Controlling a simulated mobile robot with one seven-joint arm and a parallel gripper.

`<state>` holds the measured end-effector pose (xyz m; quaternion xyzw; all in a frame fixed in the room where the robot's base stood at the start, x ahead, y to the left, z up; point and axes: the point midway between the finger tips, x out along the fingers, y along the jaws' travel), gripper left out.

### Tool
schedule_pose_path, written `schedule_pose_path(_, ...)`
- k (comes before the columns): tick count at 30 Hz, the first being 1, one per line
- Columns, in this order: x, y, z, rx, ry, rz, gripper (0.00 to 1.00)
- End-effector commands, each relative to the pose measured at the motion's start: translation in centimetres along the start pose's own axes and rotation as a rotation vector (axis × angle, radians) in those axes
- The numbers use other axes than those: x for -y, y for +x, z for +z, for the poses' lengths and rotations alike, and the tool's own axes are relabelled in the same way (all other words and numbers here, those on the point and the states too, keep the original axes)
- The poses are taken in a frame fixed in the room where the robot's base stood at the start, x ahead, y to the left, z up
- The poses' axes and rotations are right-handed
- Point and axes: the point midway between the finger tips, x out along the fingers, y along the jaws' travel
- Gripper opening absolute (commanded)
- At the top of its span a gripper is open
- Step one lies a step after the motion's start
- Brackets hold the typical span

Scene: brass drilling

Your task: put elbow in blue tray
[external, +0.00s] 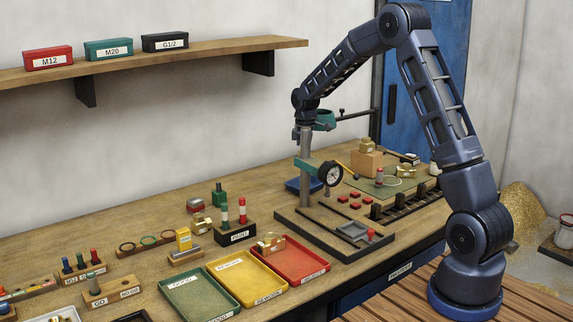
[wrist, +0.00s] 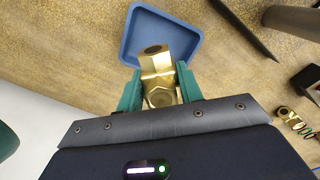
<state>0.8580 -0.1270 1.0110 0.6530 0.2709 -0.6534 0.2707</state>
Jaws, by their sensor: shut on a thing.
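My gripper (wrist: 158,87) is shut on the brass elbow (wrist: 155,62), with one green finger on each side of it in the wrist view. The elbow's open round end points away from my palm. The blue tray (wrist: 186,38) lies on the bench beyond and beneath the elbow, which overlaps its near part in this view. The height between them is hard to tell. In the external view the blue tray (external: 292,185) shows partly behind the drill stand, and the held elbow cannot be made out there.
The drill stand's column (external: 305,150) and dial (external: 330,173) stand close beside the blue tray. Green (external: 200,300), yellow (external: 245,280) and red (external: 290,262) trays line the front edge. A dark pointed tool (wrist: 245,30) lies right of the blue tray in the wrist view.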

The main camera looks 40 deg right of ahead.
Motion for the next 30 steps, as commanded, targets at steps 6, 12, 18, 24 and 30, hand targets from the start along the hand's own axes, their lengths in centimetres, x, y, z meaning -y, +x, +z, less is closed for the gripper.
schedule_pose_path(6,-0.1,3.4,0.0,0.000,0.000,0.000,0.00)
schedule_pose_path(12,-0.1,4.5,0.0,-0.001,0.000,0.001,0.00)
schedule_pose_path(18,0.0,6.4,0.0,0.001,0.000,0.000,0.00)
schedule_pose_path(24,0.0,8.5,0.0,-0.001,-0.001,0.001,0.00)
schedule_pose_path(30,0.0,8.5,0.0,-0.001,0.000,0.002,0.00)
